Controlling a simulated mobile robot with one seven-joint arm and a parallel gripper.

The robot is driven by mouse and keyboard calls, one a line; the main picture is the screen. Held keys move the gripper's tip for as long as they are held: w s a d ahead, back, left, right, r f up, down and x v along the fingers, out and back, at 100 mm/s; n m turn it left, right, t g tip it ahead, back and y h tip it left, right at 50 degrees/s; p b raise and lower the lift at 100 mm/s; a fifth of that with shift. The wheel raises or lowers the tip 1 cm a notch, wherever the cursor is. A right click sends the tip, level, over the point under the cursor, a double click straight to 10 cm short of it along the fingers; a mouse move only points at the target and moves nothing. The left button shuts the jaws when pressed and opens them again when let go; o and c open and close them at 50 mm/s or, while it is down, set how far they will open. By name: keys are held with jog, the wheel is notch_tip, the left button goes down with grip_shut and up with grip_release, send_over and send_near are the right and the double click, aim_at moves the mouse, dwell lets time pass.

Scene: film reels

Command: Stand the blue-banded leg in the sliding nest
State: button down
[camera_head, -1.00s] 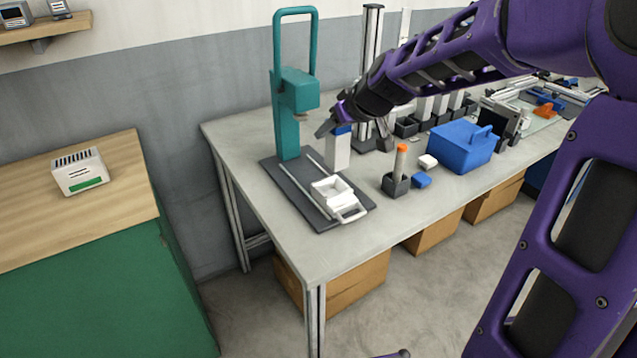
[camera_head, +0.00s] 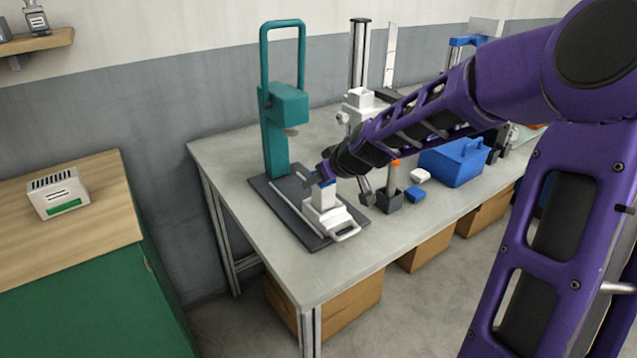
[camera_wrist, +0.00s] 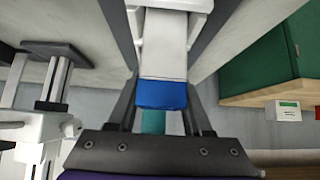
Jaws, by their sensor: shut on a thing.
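The blue-banded leg (camera_head: 324,198) is a white block with a blue band at its top. It stands about upright at the white sliding nest (camera_head: 339,226). My gripper (camera_head: 322,180) is shut on the leg near the blue band. In the wrist view the leg (camera_wrist: 165,55) runs from between my fingers (camera_wrist: 163,98) to the white nest (camera_wrist: 178,4), whose walls show around its far end. I cannot tell whether the leg's foot touches the nest floor. The nest sits on two rails over a dark base plate (camera_head: 275,208), with its handle toward the front.
A teal press (camera_head: 276,140) rises behind the nest on the same plate. To the right are a dark holder (camera_head: 389,201) with an orange-topped post, a small blue block (camera_head: 415,194), a white block and a blue bin (camera_head: 453,163). The table's left front is clear.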

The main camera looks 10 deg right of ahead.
jog(key=shift+f, duration=0.2)
jog(key=shift+c, duration=1.6)
grip_release()
jog(key=shift+r, duration=0.1)
jog(key=shift+s+d+r, duration=0.2)
jog(key=shift+s+r, duration=0.1)
jog(key=shift+r, duration=0.25)
jog(key=p+v, duration=0.6)
jog(key=v, duration=0.5)
jog(key=shift+a, duration=0.15)
